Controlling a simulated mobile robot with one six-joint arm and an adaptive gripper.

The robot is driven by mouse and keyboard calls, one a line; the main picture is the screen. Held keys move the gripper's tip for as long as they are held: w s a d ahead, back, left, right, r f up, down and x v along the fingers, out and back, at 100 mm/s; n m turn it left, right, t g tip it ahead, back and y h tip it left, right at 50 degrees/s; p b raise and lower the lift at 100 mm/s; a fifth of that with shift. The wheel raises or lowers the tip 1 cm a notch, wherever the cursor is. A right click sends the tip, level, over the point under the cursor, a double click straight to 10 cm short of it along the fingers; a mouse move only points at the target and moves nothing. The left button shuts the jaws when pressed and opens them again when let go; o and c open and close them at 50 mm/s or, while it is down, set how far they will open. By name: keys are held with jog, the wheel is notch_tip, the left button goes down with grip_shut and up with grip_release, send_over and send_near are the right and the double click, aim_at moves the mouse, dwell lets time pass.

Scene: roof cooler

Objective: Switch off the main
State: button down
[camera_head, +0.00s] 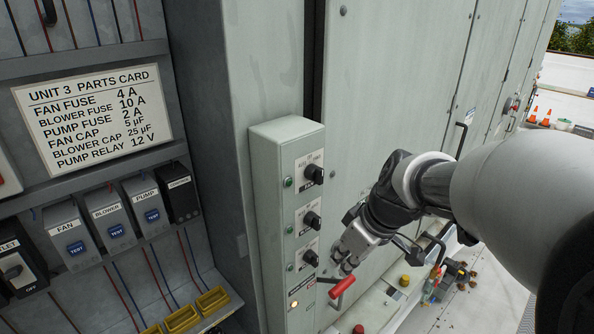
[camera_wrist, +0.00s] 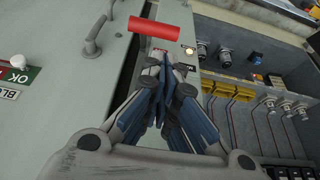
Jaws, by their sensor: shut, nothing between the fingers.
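The red lever handle (camera_head: 342,287) sticks out from the bottom of the grey control box (camera_head: 262,150), beside a dark label too small to read. In the wrist view the red handle (camera_wrist: 158,27) lies crosswise just beyond the fingertips. My gripper (camera_head: 343,264) is shut and empty, a little above the handle in the head view. Its closed fingers (camera_wrist: 164,66) point toward the handle, with a small apparent gap. I cannot tell if they touch.
Three black knobs (camera_head: 312,219) with green lamps run up the box above the handle. An open cabinet with relays (camera_head: 108,219) and yellow fuse holders (camera_head: 182,319) is at left. Grey doors with a bar handle (camera_head: 461,138) stand behind my arm. Tools (camera_head: 450,280) lie lower right.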

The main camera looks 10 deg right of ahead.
aim_at(337, 286)
jog(key=x, duration=0.5)
jog(key=shift+f, duration=0.2)
jog(key=shift+f, duration=0.1)
jog(key=shift+s+d+f+b, duration=0.15)
jog(key=shift+f+b, duration=0.1)
jog(key=shift+b, duration=0.8)
jog(key=shift+s+b, duration=0.15)
jog(key=shift+b, duration=0.2)
